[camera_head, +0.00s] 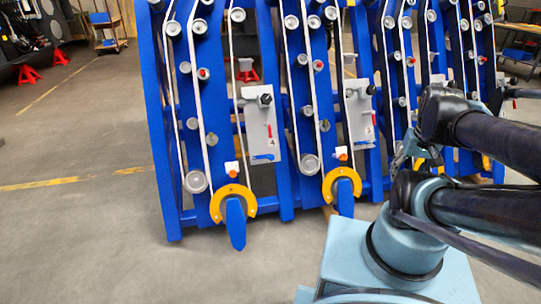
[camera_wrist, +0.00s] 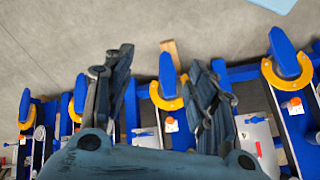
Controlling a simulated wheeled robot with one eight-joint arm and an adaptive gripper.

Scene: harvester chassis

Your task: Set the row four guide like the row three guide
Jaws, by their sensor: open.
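In the head view, yellow horseshoe guides with blue pointed snouts line the chassis foot: the leftmost guide (camera_head: 217,208), the second guide (camera_head: 329,188), and others further right, partly behind my arm. Each of the two left guides has an orange knob above it. My gripper (camera_wrist: 165,70) is open and empty in the wrist view; its fingers frame one guide (camera_wrist: 156,98) with its blue snout, apparently the second from left in the head view. I cannot tell whether they touch. Another guide (camera_wrist: 268,72) is right of the fingers.
The blue chassis (camera_head: 158,150) carries belts, rollers and grey plates (camera_head: 262,105) with red levers. A wooden piece (camera_wrist: 172,52) lies beyond the framed snout. The concrete floor (camera_head: 80,230) at left is clear. My arm hides the chassis's lower right.

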